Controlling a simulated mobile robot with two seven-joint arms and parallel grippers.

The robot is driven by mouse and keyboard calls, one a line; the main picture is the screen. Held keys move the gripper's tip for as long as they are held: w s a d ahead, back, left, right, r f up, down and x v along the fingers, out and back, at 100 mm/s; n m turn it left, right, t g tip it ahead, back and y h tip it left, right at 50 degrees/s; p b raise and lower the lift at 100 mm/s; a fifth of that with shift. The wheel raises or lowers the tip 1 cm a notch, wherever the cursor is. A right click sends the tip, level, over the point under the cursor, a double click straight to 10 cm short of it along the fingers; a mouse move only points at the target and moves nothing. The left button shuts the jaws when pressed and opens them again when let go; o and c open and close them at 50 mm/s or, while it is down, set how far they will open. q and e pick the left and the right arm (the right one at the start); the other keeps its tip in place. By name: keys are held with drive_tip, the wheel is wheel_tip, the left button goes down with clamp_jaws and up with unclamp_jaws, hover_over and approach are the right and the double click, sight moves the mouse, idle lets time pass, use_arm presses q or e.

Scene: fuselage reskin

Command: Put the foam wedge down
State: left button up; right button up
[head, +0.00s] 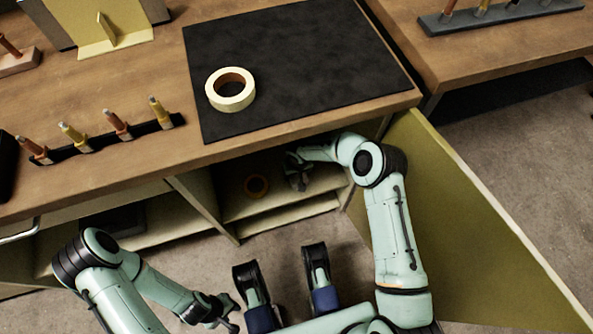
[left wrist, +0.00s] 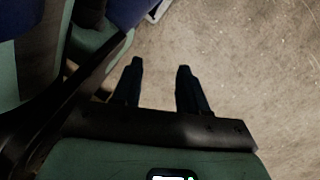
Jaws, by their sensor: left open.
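I cannot make out a foam wedge in either view. My right arm reaches into the open cabinet under the bench. My right gripper (head: 298,178) is a dark, shadowed shape at the shelf there, and I cannot tell whether it holds anything. My left gripper (head: 232,314) is low in front of the bench, near my base. In the left wrist view its two fingers (left wrist: 159,68) are apart and empty, with only bare floor beyond them.
The open cabinet door (head: 460,220) stands right of my right arm. On the bench are a black mat (head: 300,70), a cream tape roll (head: 230,103) and a tool rack (head: 85,147).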

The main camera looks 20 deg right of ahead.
drive_tip(key=shift+f, duration=0.1)
drive_tip(key=o, duration=1.2)
drive_tip(key=r+p, duration=0.1)
drive_tip(key=r, duration=0.1)
drive_tip(key=r+p, duration=0.1)
drive_tip(key=r, duration=0.1)
drive_tip(key=s+r+p, duration=0.1)
drive_tip(key=r, duration=0.1)
drive_tip(key=shift+r+p, duration=0.4)
use_arm(q)
drive_tip(key=w+r+t, duration=0.2)
drive_tip(key=w+r, duration=0.2)
drive_tip(key=w, duration=0.3)
drive_tip(key=shift+d+r+m+t, duration=0.15)
drive_tip(key=shift+r+m+t, duration=0.15)
drive_tip(key=shift+r+t, duration=0.1)
use_arm(e)
drive_tip(key=shift+r, duration=0.3)
